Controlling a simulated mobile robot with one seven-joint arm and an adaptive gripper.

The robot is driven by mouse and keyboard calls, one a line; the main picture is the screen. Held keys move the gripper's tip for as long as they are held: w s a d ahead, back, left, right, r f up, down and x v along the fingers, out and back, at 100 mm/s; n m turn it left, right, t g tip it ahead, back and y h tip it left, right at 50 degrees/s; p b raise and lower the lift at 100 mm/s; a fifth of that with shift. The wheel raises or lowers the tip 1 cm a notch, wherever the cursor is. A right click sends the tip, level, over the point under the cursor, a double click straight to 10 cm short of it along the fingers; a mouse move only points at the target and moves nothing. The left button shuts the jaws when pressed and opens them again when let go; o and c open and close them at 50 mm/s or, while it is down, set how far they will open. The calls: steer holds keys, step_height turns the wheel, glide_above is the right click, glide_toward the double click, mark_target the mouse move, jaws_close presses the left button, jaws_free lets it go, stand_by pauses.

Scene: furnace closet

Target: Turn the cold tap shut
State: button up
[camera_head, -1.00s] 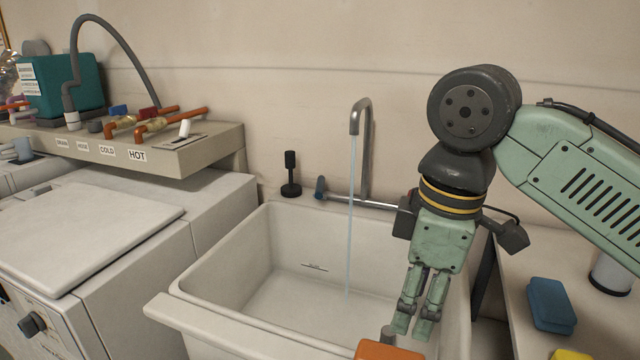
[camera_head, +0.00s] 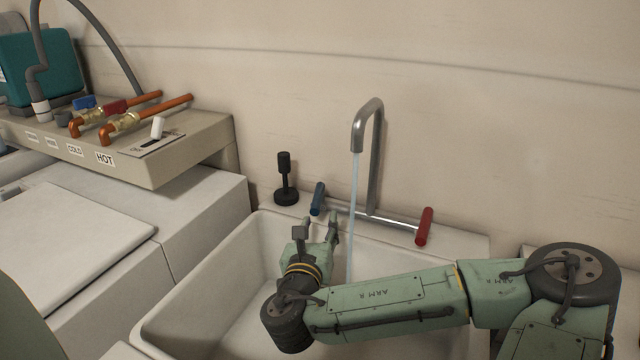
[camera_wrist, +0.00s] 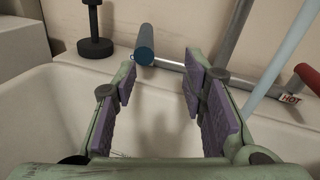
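The cold tap is a blue handle (camera_head: 318,198) at the left end of the metal tap bar behind the sink. It also shows in the wrist view (camera_wrist: 145,44), just beyond my fingertips and between their lines, apart from them. The curved metal faucet (camera_head: 374,150) runs a stream of water (camera_head: 353,215) into the white sink (camera_head: 190,290). The red handle (camera_head: 424,226) is at the right end of the bar, with a HOT label in the wrist view. My gripper (camera_head: 318,228) is open and empty over the back of the sink, pointing at the blue handle.
A black plunger-like object (camera_head: 286,180) stands on the sink ledge left of the blue handle. A beige shelf (camera_head: 190,150) carries copper pipes with blue and red valves (camera_head: 116,107) and labels. A washing machine (camera_head: 70,235) stands at left.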

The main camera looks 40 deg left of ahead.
mark_target(318, 193)
steer(key=shift+s+a+r+n+y, duration=0.1)
steer(key=shift+s+a+n+y, duration=0.15)
steer(key=shift+a+n, duration=0.15)
steer(key=shift+s+a+r+n+y, duration=0.1)
steer(key=shift+a+n+y, duration=0.15)
steer(key=shift+a+n, duration=0.1)
steer(key=p+x, duration=0.3)
steer(key=x, duration=0.6)
steer(key=shift+w+r+p, duration=0.1)
steer(key=shift+p, duration=0.25)
steer(key=shift+w+a, duration=0.35)
steer(key=shift+w, duration=0.15)
steer(key=shift+c, duration=0.5)
jaws_close()
